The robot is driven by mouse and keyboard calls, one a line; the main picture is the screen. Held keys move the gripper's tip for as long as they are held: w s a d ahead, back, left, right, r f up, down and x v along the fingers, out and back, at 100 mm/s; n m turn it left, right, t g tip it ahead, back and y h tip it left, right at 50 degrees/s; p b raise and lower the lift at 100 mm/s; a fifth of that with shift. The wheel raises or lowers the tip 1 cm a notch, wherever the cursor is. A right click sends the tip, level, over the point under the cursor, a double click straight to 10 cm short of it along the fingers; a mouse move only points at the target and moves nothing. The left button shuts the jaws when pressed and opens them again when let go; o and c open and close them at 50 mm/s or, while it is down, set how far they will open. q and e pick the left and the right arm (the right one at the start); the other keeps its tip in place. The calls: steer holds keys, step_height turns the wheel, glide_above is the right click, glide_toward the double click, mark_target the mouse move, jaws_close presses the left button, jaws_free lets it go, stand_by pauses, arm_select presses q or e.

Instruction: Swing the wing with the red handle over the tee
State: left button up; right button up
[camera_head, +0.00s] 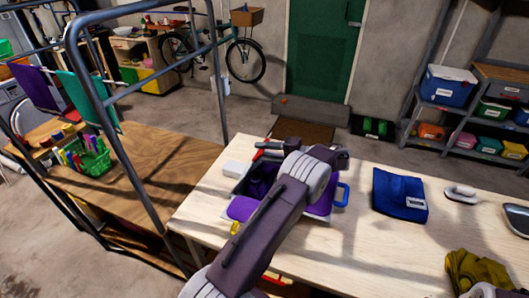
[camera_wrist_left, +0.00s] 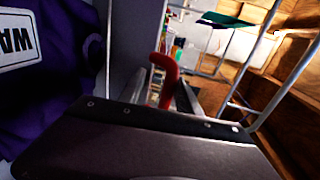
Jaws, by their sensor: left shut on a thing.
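The purple tee (camera_head: 241,208) lies on the folding board on the table, partly hidden behind my left arm. It also fills the left side of the left wrist view (camera_wrist_left: 50,105), with a white label. The red handle (camera_wrist_left: 163,75) stands between the fingers of my left gripper (camera_wrist_left: 172,98), which is shut on it. The grey wing (camera_wrist_left: 130,40) rises beside the tee in the wrist view and looks tilted up off the table. In the head view my left gripper (camera_head: 268,150) is at the board's far edge. My right gripper is not in view.
A blue handle (camera_head: 343,194) sits at the board's right side. A metal rack (camera_head: 130,170) stands close at left.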

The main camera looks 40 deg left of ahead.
arm_select(q)
steer(key=shift+w+r, duration=0.15)
stand_by(0.4)
steer(key=v, duration=0.9)
steer(key=shift+b, duration=0.45)
